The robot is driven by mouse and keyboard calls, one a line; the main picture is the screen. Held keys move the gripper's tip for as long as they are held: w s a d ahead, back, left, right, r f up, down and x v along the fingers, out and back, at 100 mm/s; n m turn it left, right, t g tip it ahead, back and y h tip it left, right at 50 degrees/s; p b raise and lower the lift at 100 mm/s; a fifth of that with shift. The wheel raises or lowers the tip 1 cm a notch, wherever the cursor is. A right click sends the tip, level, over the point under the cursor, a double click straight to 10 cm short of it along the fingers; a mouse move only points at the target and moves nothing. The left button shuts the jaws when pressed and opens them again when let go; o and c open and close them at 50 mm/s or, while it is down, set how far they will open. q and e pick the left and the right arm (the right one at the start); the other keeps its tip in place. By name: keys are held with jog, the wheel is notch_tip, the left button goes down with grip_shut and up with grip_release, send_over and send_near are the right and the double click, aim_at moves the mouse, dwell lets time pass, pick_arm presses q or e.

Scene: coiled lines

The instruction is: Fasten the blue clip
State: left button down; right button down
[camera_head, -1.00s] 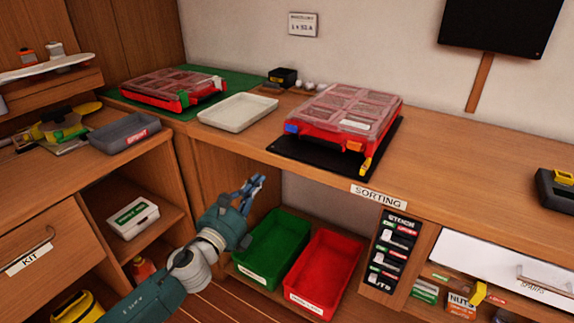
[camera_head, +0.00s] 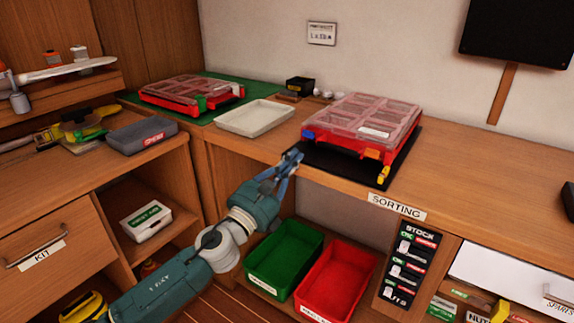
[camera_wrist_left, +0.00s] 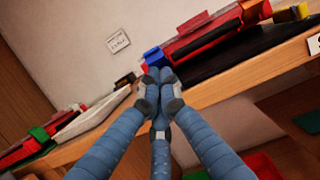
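The blue clip (camera_head: 309,134) is at the left front corner of a red organizer case (camera_head: 345,148) with a clear lid. Its exact angle is too small to tell in the head view. The clip (camera_wrist_left: 153,58) also shows in the wrist view, just beyond my fingertips. My left gripper (camera_head: 293,157) is at the bench's front edge, a little below and left of the clip. In the wrist view its blue-grey fingers (camera_wrist_left: 160,78) come together at the tips, with nothing seen between them. A gap to the clip cannot be judged. My right gripper is not in view.
The case rests on a black mat (camera_head: 332,165). An orange clip (camera_head: 372,153) and a yellow clip (camera_head: 383,174) are along its front. A white tray (camera_head: 253,118) stands left of it. Green (camera_head: 285,258) and red (camera_head: 335,280) bins sit below the bench.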

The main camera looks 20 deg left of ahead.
aim_at(311, 135)
pick_arm(q)
jog(key=x, duration=0.4)
jog(key=shift+w+d+r, duration=0.15)
jog(key=shift+w, duration=0.4)
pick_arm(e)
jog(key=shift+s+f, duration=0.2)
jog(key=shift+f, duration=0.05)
pick_arm(q)
jog(key=shift+r, duration=0.1)
jog(key=shift+r+p, duration=0.1)
jog(key=shift+p, duration=0.2)
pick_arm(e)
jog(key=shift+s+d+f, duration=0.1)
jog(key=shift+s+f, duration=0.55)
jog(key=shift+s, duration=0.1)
